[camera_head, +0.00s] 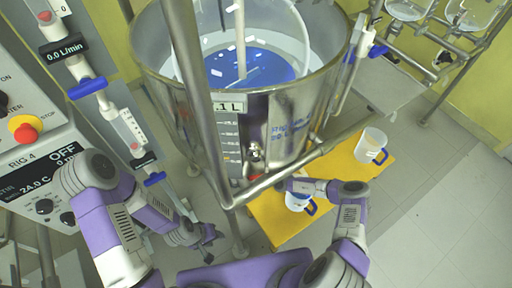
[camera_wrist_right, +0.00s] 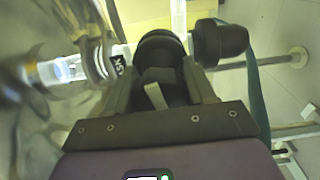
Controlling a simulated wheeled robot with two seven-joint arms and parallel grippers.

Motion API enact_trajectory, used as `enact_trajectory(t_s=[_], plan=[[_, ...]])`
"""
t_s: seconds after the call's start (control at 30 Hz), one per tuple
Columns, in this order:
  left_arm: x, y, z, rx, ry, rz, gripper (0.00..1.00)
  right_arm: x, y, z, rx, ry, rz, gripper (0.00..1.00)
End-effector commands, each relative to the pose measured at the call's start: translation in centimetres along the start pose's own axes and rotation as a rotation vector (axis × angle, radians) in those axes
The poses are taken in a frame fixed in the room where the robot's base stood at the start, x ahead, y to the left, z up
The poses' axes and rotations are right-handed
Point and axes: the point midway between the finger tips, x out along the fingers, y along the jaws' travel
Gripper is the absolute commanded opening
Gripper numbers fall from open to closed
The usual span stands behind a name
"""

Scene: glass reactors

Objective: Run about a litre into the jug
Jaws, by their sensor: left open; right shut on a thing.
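The large steel vessel (camera_head: 285,115) holds blue liquid (camera_head: 250,68) and carries a partly hidden litre label. A white jug with a blue handle (camera_head: 297,203) stands on a yellow board below the vessel's front, partly covered by my right arm. My right gripper (camera_head: 287,185) is beside the vessel's lower front. In the right wrist view its fingers (camera_wrist_right: 158,88) are shut on a dark, rounded valve handle (camera_wrist_right: 160,45). A clear fitting (camera_wrist_right: 65,70) shows to its left. No stream of liquid can be made out. My left gripper (camera_head: 207,240) is open and empty, low at the left.
A second jug (camera_head: 371,146) stands on the yellow board (camera_head: 343,166) further right. Steel frame tubes (camera_head: 285,172) run close in front of the vessel. A control panel (camera_head: 35,150) and flow meters (camera_head: 130,135) are at the left. The floor at the right is clear.

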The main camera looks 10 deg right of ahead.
Motion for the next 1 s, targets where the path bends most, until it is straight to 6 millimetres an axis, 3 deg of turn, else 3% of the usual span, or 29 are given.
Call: enact_trajectory(t_s=[0.3,0.77,0.8,0.93,1.0], plan=[[0.29,-0.11,-0.01,0.000,0.000,0.000,0.44,-0.01,-0.08,-0.10,0.101,0.002,-0.001,0.24],[0.30,-0.11,-0.01,0.000,0.000,0.000,0.44,-0.01,-0.06,-0.11,0.114,0.002,-0.001,0.24],[0.30,-0.11,-0.01,0.000,0.000,0.000,0.44,-0.01,-0.06,-0.12,0.114,0.002,-0.001,0.56],[0.30,-0.11,-0.01,0.000,0.000,0.000,0.44,-0.01,-0.05,-0.10,0.113,0.002,-0.001,0.76],[0.30,-0.11,-0.02,0.000,0.000,0.000,0.44,0.00,-0.05,-0.09,0.113,0.002,-0.001,0.78]])
